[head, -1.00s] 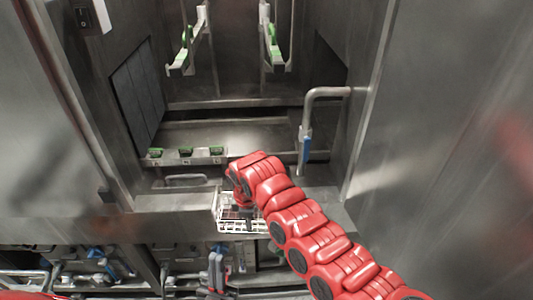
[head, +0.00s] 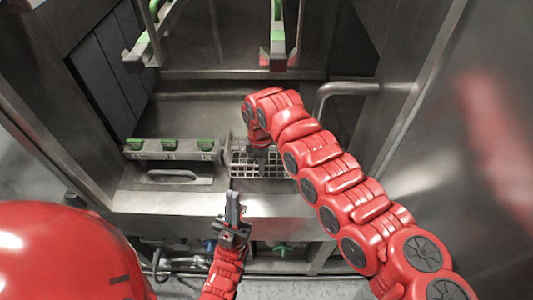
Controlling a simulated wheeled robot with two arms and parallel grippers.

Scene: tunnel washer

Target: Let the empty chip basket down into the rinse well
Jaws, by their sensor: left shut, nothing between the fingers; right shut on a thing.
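The pale wire chip basket (head: 240,168) hangs below my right gripper (head: 262,150), which is shut on it, though the grip itself is partly hidden by my red arm. The basket is inside the steel machine's opening, just behind its front ledge, and looks roughly level. I see no contents in it. The rinse well is not clearly visible; the basket and my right arm cover that area, so I cannot tell how deep the basket sits. My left gripper (head: 233,195) is shut and empty, pointing up in front of the ledge, apart from the basket.
A bent steel pipe (head: 345,88) stands to the right, close to my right arm. Rails with green ends (head: 277,45) hang above. Steel walls flank the opening.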

